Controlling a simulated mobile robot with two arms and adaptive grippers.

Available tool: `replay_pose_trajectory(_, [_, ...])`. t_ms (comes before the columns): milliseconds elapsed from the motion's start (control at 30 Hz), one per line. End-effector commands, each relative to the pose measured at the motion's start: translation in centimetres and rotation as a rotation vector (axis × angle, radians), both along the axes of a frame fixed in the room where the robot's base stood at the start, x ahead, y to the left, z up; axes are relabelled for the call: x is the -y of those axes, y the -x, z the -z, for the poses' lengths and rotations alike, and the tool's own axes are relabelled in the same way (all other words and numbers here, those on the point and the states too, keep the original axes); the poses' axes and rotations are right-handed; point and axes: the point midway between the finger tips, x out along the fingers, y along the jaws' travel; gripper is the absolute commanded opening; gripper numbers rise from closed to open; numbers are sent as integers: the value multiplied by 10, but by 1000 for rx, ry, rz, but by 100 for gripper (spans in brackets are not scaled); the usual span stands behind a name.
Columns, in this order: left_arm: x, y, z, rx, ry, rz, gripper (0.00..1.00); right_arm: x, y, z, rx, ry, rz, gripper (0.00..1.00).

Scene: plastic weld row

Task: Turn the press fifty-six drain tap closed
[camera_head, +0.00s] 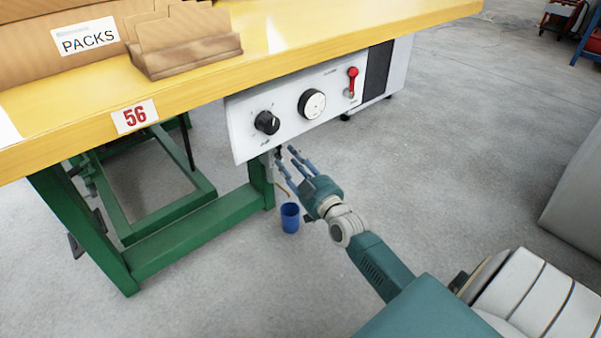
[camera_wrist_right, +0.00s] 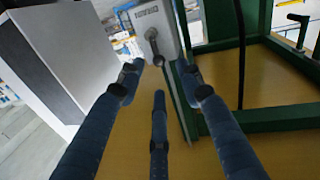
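The drain tap shows best in the right wrist view as a dark lever handle (camera_wrist_right: 154,42) on a small grey plate (camera_wrist_right: 146,18) with an unreadable label. In the head view the tap (camera_head: 278,152) is a small dark shape under the white panel's lower edge, partly hidden by my fingers. My right gripper (camera_head: 291,160) is below the panel with its fingers spread and empty. In the wrist view its fingertips (camera_wrist_right: 158,82) are apart, and the handle lies just beyond the gap between them. I cannot tell whether any finger touches it. My left gripper is not in view.
A blue cup (camera_head: 290,218) stands on the floor below the tap. A green table leg (camera_head: 262,180) is close left of my fingers.

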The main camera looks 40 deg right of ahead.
Motion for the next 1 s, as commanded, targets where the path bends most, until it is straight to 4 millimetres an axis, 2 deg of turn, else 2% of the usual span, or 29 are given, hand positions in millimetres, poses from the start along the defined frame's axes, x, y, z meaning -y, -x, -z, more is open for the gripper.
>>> replay_pose_trajectory(100, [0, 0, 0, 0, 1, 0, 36, -3, 27, 2, -2, 1, -1, 36])
replay_pose_trajectory(333, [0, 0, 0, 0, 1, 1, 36, -7, 59, 2, -1, 0, -1, 36])
replay_pose_trajectory(500, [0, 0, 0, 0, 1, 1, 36, -8, 66, 2, 0, 0, -1, 36])
replay_pose_trajectory(1000, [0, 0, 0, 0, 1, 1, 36, -8, 66, 2, 0, 0, -1, 36])
